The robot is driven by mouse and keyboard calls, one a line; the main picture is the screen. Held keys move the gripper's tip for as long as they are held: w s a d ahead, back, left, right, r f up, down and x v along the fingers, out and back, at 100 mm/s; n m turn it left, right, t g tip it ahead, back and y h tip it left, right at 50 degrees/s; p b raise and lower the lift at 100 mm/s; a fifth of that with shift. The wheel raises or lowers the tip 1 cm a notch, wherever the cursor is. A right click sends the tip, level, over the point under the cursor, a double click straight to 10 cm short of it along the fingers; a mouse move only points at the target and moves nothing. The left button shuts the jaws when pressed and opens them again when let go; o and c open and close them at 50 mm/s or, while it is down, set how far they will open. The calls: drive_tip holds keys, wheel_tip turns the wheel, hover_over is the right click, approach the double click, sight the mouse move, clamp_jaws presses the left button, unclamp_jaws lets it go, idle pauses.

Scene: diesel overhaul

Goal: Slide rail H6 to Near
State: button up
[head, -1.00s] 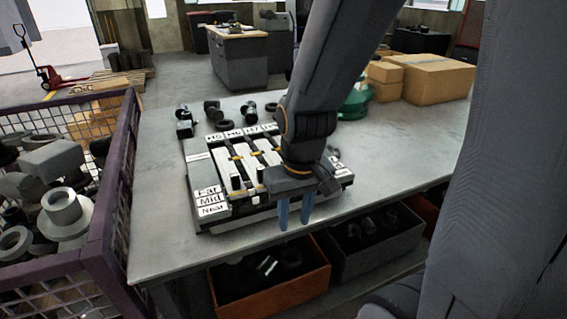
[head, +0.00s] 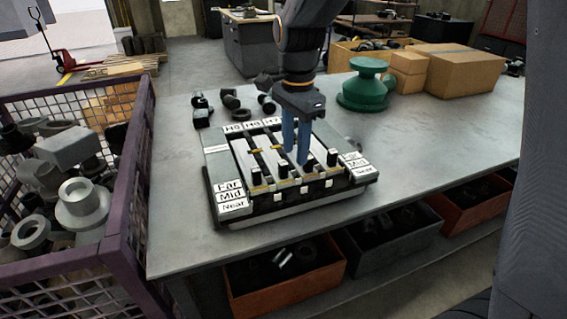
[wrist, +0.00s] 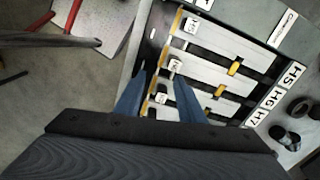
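The slide panel (head: 215,170) lies on the table, with rails labelled H5, H6 and H7 along its far edge. The H6 label (head: 253,125) shows in the head view and also in the wrist view (wrist: 275,97). The dark H6 slider knob (head: 282,168) appears to stand toward the near end, like its neighbours. The Far, Mid and Near plate (head: 231,195) is at the panel's left front. My gripper (head: 295,156) is open, blue fingers pointing down above the near half of the panel. In the wrist view its fingertips (wrist: 168,78) are apart near the knobs; contact cannot be told.
A green flanged part (head: 367,88) and cardboard boxes (head: 450,75) stand behind to the right. Dark fittings (head: 232,100) lie behind the panel. A purple mesh crate (head: 125,215) of parts borders the table's left. The table right of the panel is clear.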

sight(283, 162)
drive_tip(key=a, duration=0.1)
drive_tip(key=w+r+m, duration=0.1)
drive_tip(key=a+m, duration=0.1)
drive_tip(key=shift+w+a+r, duration=0.2)
drive_tip(key=shift+a+r, duration=0.05)
drive_tip(key=shift+a, duration=0.1)
drive_tip(key=shift+f+p, duration=1)
drive_tip(key=shift+f, duration=2.8)
clamp_jaws()
